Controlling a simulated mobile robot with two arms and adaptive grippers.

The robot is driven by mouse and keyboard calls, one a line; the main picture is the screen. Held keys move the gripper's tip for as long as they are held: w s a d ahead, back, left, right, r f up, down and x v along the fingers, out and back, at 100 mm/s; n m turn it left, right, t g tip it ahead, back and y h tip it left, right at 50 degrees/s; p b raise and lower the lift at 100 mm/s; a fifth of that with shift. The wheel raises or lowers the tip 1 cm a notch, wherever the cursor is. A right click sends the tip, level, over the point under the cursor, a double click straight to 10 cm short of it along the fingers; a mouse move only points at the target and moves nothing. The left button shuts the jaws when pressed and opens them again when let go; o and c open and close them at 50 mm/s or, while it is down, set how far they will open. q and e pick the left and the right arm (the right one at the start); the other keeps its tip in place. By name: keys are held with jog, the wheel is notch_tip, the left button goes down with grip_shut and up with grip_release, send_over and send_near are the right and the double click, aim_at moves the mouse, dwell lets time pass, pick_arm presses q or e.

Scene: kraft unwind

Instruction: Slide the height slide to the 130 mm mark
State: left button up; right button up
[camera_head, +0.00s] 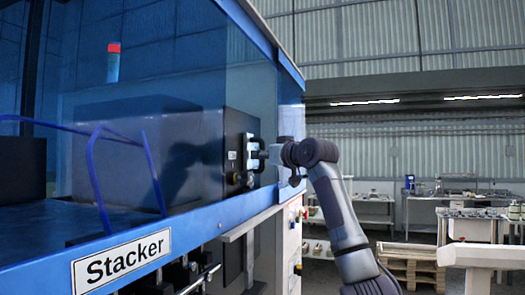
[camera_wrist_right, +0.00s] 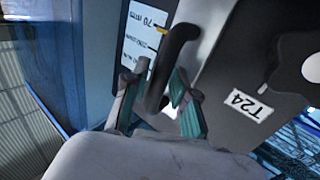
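The height slide's black curved handle (camera_wrist_right: 180,42) shows in the right wrist view, beside a white scale strip (camera_wrist_right: 143,42). The strip reads "70 mm" at one end; the marks further along are partly hidden or too small to read surely. A yellow pointer (camera_wrist_right: 161,30) lies on the strip near the 70 mm mark. My right gripper (camera_wrist_right: 156,78) has its fingers apart, one on each side of the handle, with a gap visible on at least one side. In the head view, my right gripper (camera_head: 272,155) is at the dark panel (camera_head: 236,125) on the machine. My left gripper is out of view.
A dark plate (camera_wrist_right: 225,75) labelled "T24" sits close to the right finger. The blue stacker machine (camera_head: 190,240) fills the left of the head view. Benches (camera_head: 450,195) and a pallet (camera_head: 408,262) stand at the right, away from the arm.

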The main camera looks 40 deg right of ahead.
jog(key=shift+w, duration=0.1)
jog(key=shift+f, duration=0.1)
jog(key=shift+c, duration=0.5)
jog(key=shift+d, duration=0.1)
grip_shut()
notch_tip(320, 180, up, 6)
jog(key=shift+r, duration=0.2)
